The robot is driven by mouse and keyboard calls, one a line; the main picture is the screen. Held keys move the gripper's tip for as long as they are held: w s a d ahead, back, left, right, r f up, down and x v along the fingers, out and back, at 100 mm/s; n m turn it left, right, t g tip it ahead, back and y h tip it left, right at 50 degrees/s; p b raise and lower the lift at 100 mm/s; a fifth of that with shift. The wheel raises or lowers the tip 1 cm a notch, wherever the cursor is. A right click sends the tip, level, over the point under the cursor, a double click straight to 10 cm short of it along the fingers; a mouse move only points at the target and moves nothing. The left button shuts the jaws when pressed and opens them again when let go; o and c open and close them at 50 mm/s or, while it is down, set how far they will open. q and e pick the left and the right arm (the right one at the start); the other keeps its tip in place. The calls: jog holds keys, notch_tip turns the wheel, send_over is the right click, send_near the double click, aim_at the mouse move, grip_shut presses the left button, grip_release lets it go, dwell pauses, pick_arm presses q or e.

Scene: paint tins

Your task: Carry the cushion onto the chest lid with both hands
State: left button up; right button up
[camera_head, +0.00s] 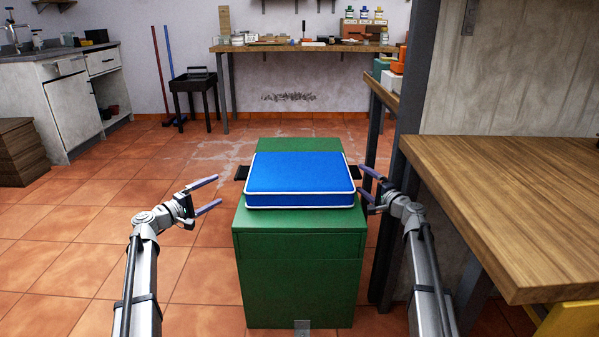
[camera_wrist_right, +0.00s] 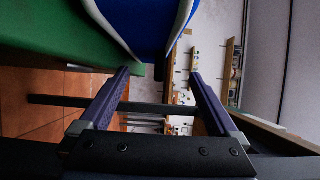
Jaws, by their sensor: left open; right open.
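The blue cushion (camera_head: 300,172) with white piping lies flat on the lid of the green chest (camera_head: 300,280). A dark tab sticks out at its left (camera_head: 242,173) and another at its right; I cannot tell what they are fixed to. My left gripper (camera_head: 218,190) is open and empty, left of the cushion and apart from it. My right gripper (camera_head: 361,182) is open close beside the cushion's right edge, near the right tab. In the right wrist view, the cushion (camera_wrist_right: 148,20) and chest (camera_wrist_right: 60,30) show beyond the open fingers (camera_wrist_right: 160,72).
A wooden bench (camera_head: 510,200) and a dark post (camera_head: 405,150) stand close to my right arm. The tiled floor (camera_head: 190,240) on the left is clear. A back workbench (camera_head: 290,47), a small dark table (camera_head: 197,85) and a white cabinet (camera_head: 70,100) stand farther off.

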jog(key=v, duration=0.4)
jog(key=shift+s+d, duration=0.25)
jog(key=shift+s, duration=0.1)
jog(key=shift+d, duration=0.1)
jog(key=shift+w, duration=0.1)
